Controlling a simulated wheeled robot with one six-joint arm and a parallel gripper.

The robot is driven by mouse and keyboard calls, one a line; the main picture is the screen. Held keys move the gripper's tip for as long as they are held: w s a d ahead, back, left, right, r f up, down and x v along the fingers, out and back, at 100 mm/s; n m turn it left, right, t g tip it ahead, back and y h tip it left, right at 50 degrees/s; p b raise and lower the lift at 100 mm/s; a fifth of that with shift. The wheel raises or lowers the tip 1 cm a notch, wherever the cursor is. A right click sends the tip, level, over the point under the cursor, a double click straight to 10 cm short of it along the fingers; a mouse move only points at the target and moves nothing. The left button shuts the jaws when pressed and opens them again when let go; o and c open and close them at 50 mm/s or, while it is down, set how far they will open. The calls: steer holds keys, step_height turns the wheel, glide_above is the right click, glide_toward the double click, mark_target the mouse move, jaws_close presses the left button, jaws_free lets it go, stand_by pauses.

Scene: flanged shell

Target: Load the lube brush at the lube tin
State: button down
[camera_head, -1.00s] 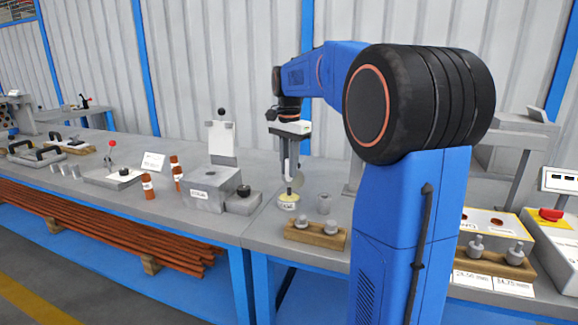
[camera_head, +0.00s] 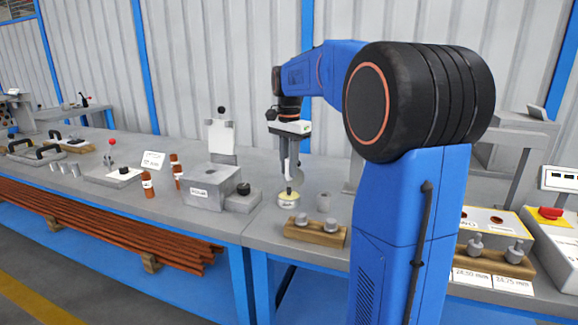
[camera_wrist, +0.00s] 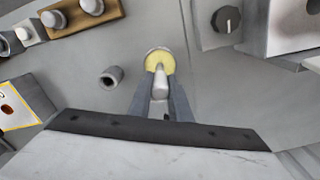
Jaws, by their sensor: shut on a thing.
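The lube tin (camera_head: 288,203) is a small round tin with a yellow top, standing on the bench below my gripper. In the wrist view its yellow surface (camera_wrist: 158,54) shows just past my fingertips. My gripper (camera_wrist: 161,88) is shut on the lube brush (camera_wrist: 160,82), a pale stick-like handle that points down at the yellow surface. In the head view my gripper (camera_head: 288,172) is upright above the tin. The brush tip seems to be at or in the yellow, but its exact depth is hidden.
A grey hollow cylinder (camera_wrist: 111,77) stands beside the tin. A wooden block with metal plugs (camera_head: 315,232) is at the bench's front edge. A grey box with a black knob (camera_head: 243,189) stands left of the tin.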

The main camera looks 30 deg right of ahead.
steer(key=shift+f, duration=0.35)
stand_by(1.1)
steer(key=shift+r, duration=0.15)
steer(key=shift+r, duration=3.4)
